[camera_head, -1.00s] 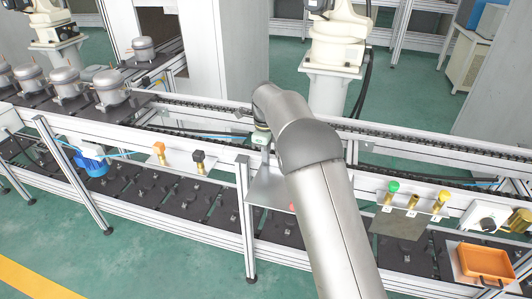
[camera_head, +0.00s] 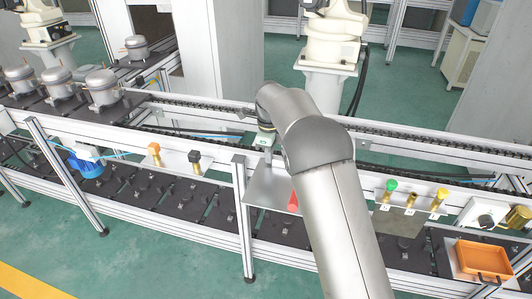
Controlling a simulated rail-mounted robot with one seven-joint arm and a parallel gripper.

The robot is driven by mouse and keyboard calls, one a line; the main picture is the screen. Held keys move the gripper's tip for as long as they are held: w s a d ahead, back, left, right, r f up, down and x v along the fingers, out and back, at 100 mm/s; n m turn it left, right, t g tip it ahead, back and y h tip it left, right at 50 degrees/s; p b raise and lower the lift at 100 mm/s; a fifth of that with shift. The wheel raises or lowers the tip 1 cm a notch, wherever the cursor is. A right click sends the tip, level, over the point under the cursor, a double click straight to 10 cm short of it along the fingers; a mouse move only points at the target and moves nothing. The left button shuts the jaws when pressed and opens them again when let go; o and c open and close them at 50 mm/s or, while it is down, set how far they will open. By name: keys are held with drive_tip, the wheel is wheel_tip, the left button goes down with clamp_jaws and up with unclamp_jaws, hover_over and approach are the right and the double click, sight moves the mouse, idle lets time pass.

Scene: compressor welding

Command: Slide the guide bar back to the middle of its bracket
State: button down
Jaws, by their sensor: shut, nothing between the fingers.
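My arm reaches from the bottom of the head view to the near rail of the conveyor. My gripper (camera_head: 267,153) is small in the picture, over the upper edge of a grey metal plate (camera_head: 262,188) on the conveyor's front side. Its fingers look shut and empty. I cannot make out a guide bar or its bracket for certain. A red piece (camera_head: 293,201) shows at the plate's right side, partly hidden behind my arm. I cannot tell whether the gripper touches anything.
Orange-topped (camera_head: 154,150) and black-topped (camera_head: 194,158) fittings stand left of the plate. Green- and yellow-topped brass fittings (camera_head: 411,199) and an orange tray (camera_head: 484,262) are at right. Several compressors (camera_head: 102,88) stand on the conveyor at left. A white robot (camera_head: 333,45) stands behind.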

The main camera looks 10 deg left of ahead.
drive_tip(key=a+r+p, duration=0.2)
drive_tip(key=a+r, duration=0.1)
drive_tip(key=r, duration=0.7)
drive_tip(key=shift+w+a, duration=0.35)
drive_tip(key=shift+a, duration=0.05)
